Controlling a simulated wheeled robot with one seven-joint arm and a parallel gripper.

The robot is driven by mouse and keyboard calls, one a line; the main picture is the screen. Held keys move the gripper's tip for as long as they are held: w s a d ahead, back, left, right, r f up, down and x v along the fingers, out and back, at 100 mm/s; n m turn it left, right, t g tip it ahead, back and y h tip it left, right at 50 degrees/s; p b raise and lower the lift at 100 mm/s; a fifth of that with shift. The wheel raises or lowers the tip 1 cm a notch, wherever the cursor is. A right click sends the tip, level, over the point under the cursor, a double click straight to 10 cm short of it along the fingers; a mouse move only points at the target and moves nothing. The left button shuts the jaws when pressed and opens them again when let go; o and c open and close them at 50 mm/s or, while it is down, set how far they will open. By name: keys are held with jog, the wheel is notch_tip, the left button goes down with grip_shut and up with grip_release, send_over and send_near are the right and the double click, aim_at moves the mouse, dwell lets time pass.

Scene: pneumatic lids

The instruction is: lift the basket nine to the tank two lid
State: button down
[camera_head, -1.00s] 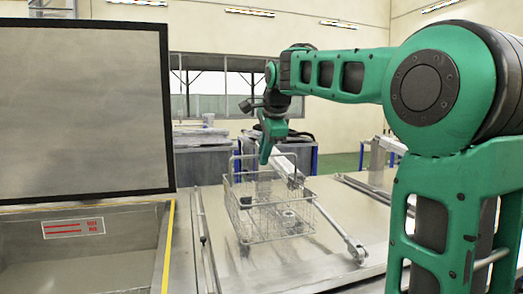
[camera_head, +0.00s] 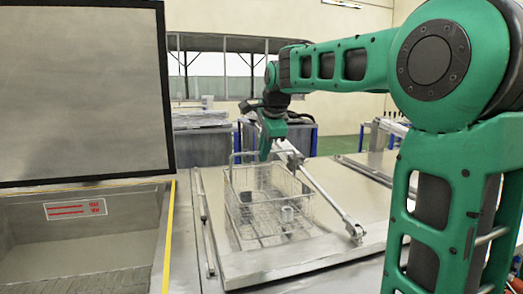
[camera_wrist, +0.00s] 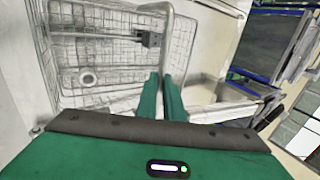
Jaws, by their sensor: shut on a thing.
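The wire basket (camera_head: 262,232) is a silver mesh crate with a tall handle loop and a few small metal parts inside. My gripper (camera_head: 265,156) is over its back part, with fingers pointing down. In the wrist view, my gripper (camera_wrist: 162,88) is shut on the handle bar of the basket (camera_wrist: 105,50). The basket appears over a flat metal tank lid (camera_head: 320,258); I cannot tell whether it touches it. No number is readable on the basket or lid.
At the left, a tank (camera_head: 80,238) with a red-marked label stands open under its raised lid (camera_head: 80,95). A metal strut (camera_head: 325,195) slants across the flat lid beside the basket. Workbenches (camera_head: 203,145) stand behind.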

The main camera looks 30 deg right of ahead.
jog(key=shift+f, duration=0.5)
dwell(0.8)
jog(key=c, duration=1.8)
grip_release()
jog(key=shift+f, duration=0.15)
jog(key=s+r, duration=0.1)
jog(key=r, duration=0.6)
jog(key=s+a+r, duration=0.1)
jog(key=s+r, duration=0.1)
jog(key=r, duration=0.5)
jog(key=s+r, duration=0.2)
jog(key=r, duration=0.5)
jog(key=shift+s+a+r, duration=0.1)
jog(key=shift+a+r, duration=0.05)
jog(key=shift+r, duration=0.15)
